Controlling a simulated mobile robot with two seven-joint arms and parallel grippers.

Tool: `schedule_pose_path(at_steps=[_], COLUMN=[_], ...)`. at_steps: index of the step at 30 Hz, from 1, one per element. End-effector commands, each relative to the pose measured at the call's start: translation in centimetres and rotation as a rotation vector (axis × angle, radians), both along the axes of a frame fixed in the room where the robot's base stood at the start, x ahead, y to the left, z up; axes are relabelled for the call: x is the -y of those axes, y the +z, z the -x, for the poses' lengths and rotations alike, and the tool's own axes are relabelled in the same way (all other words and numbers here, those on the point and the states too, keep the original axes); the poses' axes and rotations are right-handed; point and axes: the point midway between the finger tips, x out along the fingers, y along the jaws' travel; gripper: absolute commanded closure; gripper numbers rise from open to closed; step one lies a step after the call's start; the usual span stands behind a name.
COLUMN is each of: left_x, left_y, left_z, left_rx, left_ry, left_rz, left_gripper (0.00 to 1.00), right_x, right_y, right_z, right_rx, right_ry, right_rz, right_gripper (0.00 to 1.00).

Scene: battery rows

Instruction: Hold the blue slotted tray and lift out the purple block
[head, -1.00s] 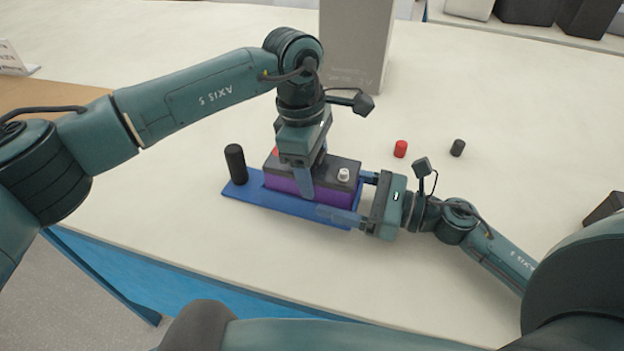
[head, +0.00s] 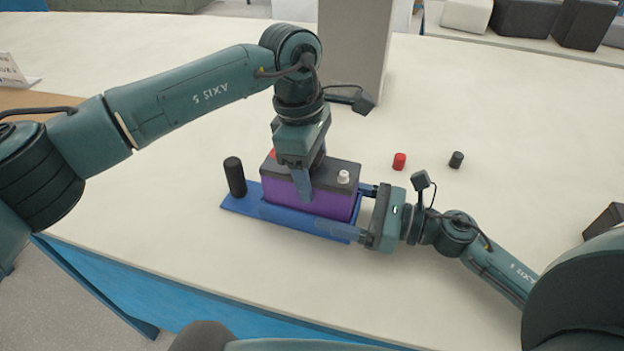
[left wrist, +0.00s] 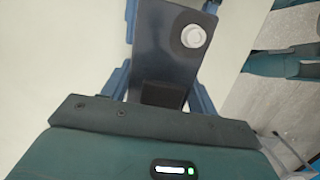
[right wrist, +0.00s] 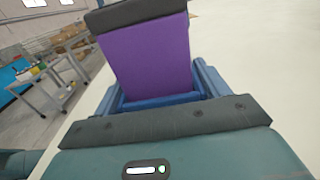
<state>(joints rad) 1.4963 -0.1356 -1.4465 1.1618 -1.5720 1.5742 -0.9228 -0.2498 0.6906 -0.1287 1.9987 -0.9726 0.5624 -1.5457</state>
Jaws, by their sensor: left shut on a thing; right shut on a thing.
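The purple block (head: 330,204) has a dark top with a white cap (head: 343,176) and a red cap (head: 273,154). It stands upright over the blue slotted tray (head: 243,203), with much of its purple side showing. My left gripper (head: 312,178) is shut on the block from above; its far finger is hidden. The left wrist view shows the dark top (left wrist: 162,55) between the fingers. My right gripper (head: 348,210) is shut on the tray's right end. In the right wrist view the purple side (right wrist: 148,55) rises above the tray (right wrist: 160,101); whether its base is clear is hidden.
A black cylinder (head: 235,177) stands at the tray's left end. A small red cylinder (head: 399,161) and a small dark one (head: 456,160) stand to the right. A tall grey box (head: 355,50) stands behind.

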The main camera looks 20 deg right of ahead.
Motion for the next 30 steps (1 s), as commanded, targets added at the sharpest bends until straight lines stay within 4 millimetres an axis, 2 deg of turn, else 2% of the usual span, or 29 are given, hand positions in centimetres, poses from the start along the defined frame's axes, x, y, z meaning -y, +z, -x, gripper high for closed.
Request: schedule_pose_path(at_steps=[1,3,12,18,25,26,30], left_x=[0.1,0.2,0.1,0.1,0.1,0.1,0.1], left_y=[1.4,2.7,7.0,7.8,7.8,7.8,7.8], left_z=[-0.1,0.0,0.0,0.0,0.0,0.0,0.0], left_rx=[0.007,0.007,0.005,0.003,0.003,0.002,0.002], left_ry=[-0.002,-0.002,-0.001,-0.001,-0.001,-0.001,-0.001], left_rz=[0.006,0.006,0.006,0.003,0.003,0.004,0.004], left_gripper=[1.00,1.00,1.00,1.00,1.00,1.00,1.00], right_x=[0.0,0.0,0.0,0.0,0.0,0.0,0.0], right_y=[-0.1,-0.1,-0.1,-0.1,-0.1,-0.1,-0.1], right_z=[0.0,0.0,0.0,0.1,0.1,0.1,0.1], right_rx=[-0.002,-0.003,-0.003,-0.003,-0.004,-0.004,-0.003], right_ry=[0.000,0.000,0.000,0.001,0.001,0.001,0.001], right_rz=[0.001,0.002,0.001,0.001,0.001,0.001,0.001], right_gripper=[0.55,0.55,0.55,0.55,0.55,0.23,0.12])
